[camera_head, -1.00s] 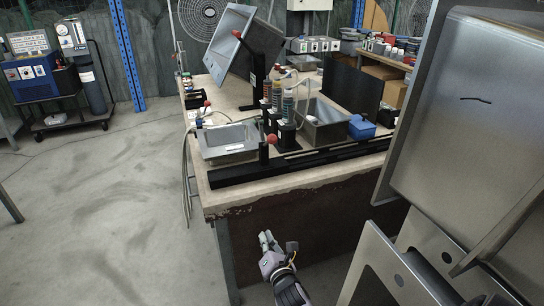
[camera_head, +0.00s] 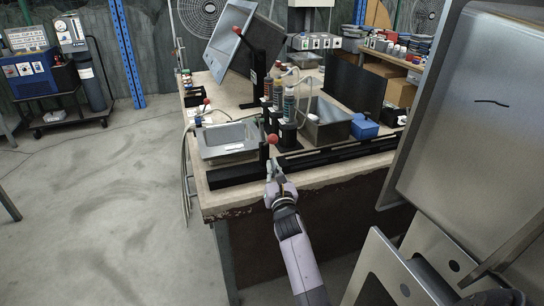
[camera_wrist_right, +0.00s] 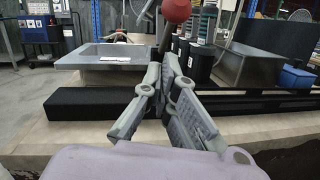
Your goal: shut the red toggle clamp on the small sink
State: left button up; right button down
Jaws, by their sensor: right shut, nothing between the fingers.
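The small sink (camera_head: 228,140) is a shallow steel basin near the bench's left front corner. It also shows at the left in the wrist view (camera_wrist_right: 108,55). A toggle clamp with a red ball knob (camera_head: 272,139) stands at its right front corner; the ball (camera_wrist_right: 177,11) is at the top of the wrist view. My right gripper (camera_head: 273,164) is shut and empty, just below and in front of this knob. In the wrist view its fingertips (camera_wrist_right: 163,64) are below the ball, with no clear contact. A second red knob (camera_head: 206,102) is behind the sink. My left gripper is not in view.
A black rail (camera_head: 320,156) runs along the bench front. Dark cylinders and bottles (camera_head: 289,104) stand right of the sink, then a deeper basin (camera_head: 325,125) and a blue box (camera_head: 364,127). Large steel sinks (camera_head: 480,110) fill the right side. The left floor is open.

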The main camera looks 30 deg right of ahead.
aim_at(269, 137)
jog(key=r, duration=0.1)
jog(key=w+r, duration=0.1)
jog(key=d+r, duration=0.1)
jog(key=shift+w+p, duration=0.3)
jog(key=shift+p, duration=0.05)
jog(key=r+g+p, duration=0.1)
jog(key=p, duration=0.5)
jog(key=w+r+g+y+p, duration=0.1)
jog(key=r+p, duration=0.1)
jog(key=p, duration=0.3)
jog(key=w+r+g+p, duration=0.1)
jog(key=r+p, duration=0.1)
jog(key=p, duration=0.4)
jog(key=shift+w+d+r+n+g+p, duration=0.1)
jog(key=shift+d+r+n+g+p, duration=0.1)
jog(key=shift+n+g+p, duration=0.15)
jog(key=shift+w+d+g, duration=0.1)
jog(key=shift+w+g, duration=0.05)
jog(key=shift+g, duration=0.1)
jog(key=w+d+r, duration=0.2)
jog(key=w+r, duration=0.2)
jog(key=w, duration=0.4)
